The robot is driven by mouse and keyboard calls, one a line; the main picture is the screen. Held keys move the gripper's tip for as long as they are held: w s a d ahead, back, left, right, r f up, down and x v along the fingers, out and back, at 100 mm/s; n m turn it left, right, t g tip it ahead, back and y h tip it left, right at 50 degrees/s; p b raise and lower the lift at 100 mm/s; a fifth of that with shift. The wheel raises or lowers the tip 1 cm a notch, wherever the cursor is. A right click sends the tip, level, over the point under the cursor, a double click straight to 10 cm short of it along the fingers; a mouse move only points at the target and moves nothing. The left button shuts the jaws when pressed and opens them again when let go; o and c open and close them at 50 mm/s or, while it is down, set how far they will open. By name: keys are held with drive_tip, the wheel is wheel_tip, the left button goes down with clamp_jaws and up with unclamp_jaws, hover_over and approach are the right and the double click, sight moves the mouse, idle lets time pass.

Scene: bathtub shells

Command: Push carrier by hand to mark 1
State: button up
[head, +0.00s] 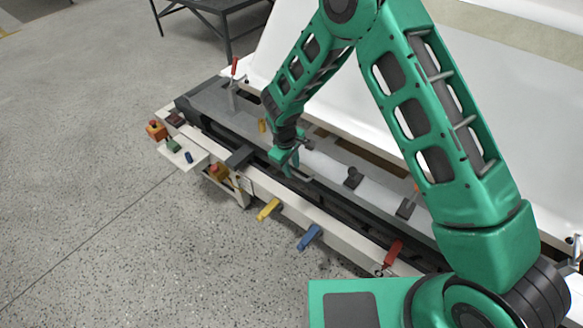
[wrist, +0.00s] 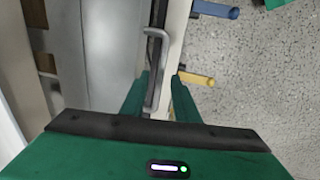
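The carrier looks like a light grey flat plate (head: 385,194) on the long bench; it fills much of the left of the wrist view (wrist: 100,65). A grey bar handle (wrist: 158,70) runs along its edge in the wrist view. My gripper (head: 290,165) is low over the bench's front side, at the plate's left end. In the wrist view its two green fingers (wrist: 158,95) stand apart, with the near end of the handle between them. Contact with the handle cannot be told. I cannot make out mark 1.
A dark block (head: 240,157) sits left of my gripper. A button panel (head: 180,152) stands at the left end. The floor in front is clear.

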drive_tip(key=shift+f, duration=0.3)
drive_tip(key=shift+c, duration=0.7)
clamp_jaws()
